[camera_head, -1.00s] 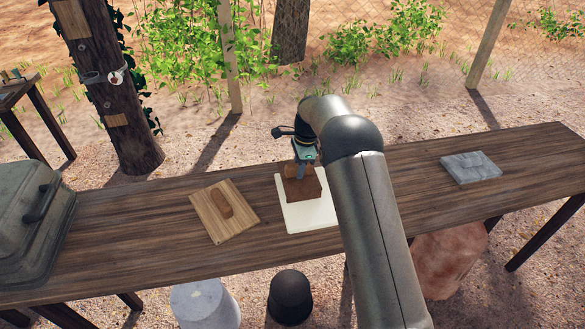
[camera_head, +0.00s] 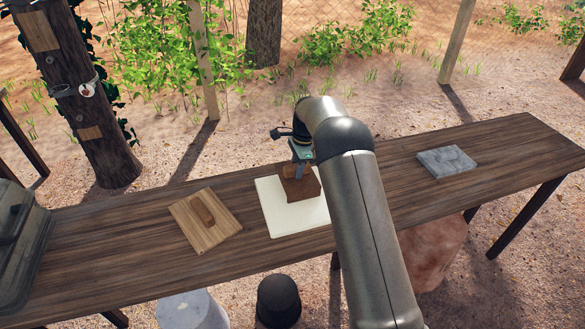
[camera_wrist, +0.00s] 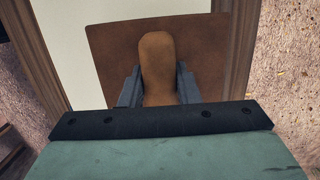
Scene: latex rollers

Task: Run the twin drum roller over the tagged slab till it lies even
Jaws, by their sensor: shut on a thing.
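A flat white slab (camera_head: 280,224) lies on the table; its pale surface also shows in the wrist view (camera_wrist: 62,45). A square dark brown board (camera_head: 304,190) with a lighter brown rounded handle (camera_wrist: 158,62) is over the slab's far part. My gripper (camera_wrist: 158,82) is shut on that handle, with one finger on each side. I can make out no drums and no tag.
A light wooden board (camera_head: 220,232) with a brown handle lies left of the slab. A grey slab (camera_head: 446,162) lies far right. A grey metal case (camera_head: 22,250) stands at the left end. Bare table (camera_head: 400,200) lies between slab and grey slab.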

